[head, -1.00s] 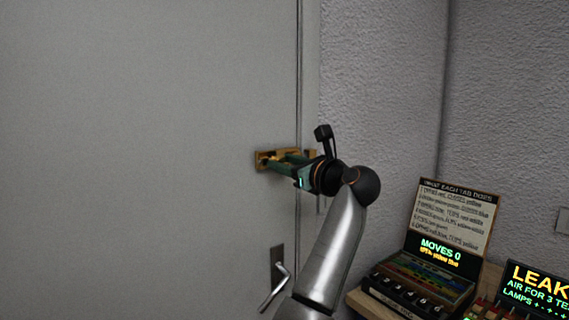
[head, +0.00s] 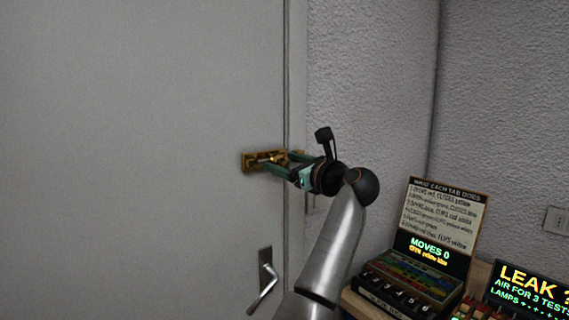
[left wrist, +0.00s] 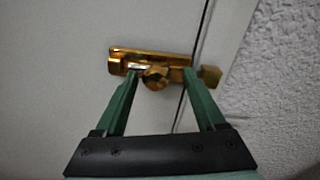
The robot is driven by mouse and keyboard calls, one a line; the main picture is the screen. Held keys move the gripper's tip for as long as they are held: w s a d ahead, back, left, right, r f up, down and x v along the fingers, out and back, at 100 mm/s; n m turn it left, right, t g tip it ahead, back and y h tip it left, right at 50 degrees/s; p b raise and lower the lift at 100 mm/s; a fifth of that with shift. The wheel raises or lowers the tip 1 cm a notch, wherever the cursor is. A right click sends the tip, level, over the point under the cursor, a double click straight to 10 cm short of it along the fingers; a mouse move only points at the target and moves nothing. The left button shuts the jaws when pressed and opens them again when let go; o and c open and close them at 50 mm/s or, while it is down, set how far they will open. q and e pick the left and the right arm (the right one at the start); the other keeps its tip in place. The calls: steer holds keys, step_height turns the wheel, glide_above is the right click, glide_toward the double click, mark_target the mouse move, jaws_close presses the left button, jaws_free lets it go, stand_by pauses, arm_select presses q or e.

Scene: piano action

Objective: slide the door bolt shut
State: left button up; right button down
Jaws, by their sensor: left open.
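The brass door bolt (head: 251,162) is mounted on the grey door (head: 130,150) near its right edge. It also shows in the left wrist view (left wrist: 150,56), with its round knob (left wrist: 156,79) below the plate. A brass keeper (left wrist: 211,76) sits on the frame, right of the door gap. My left gripper (head: 279,161) is open at the bolt, its two green fingers (left wrist: 160,80) on either side of the knob. I cannot tell whether either finger touches it. The right finger partly hides the bolt's end by the gap. My right gripper is not in view.
A lever handle (head: 266,284) is below the bolt on the door. At lower right, a bench (head: 480,275) holds a box with a "MOVES 0" display (head: 430,250) and a "LEAK" display (head: 530,288). A rough wall (head: 370,80) is right of the door.

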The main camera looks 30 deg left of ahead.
arm_select(q)
steer(key=b+v, duration=0.3)
steer(key=v, duration=0.9)
steer(key=shift+d, duration=0.25)
steer(key=shift+s, duration=0.1)
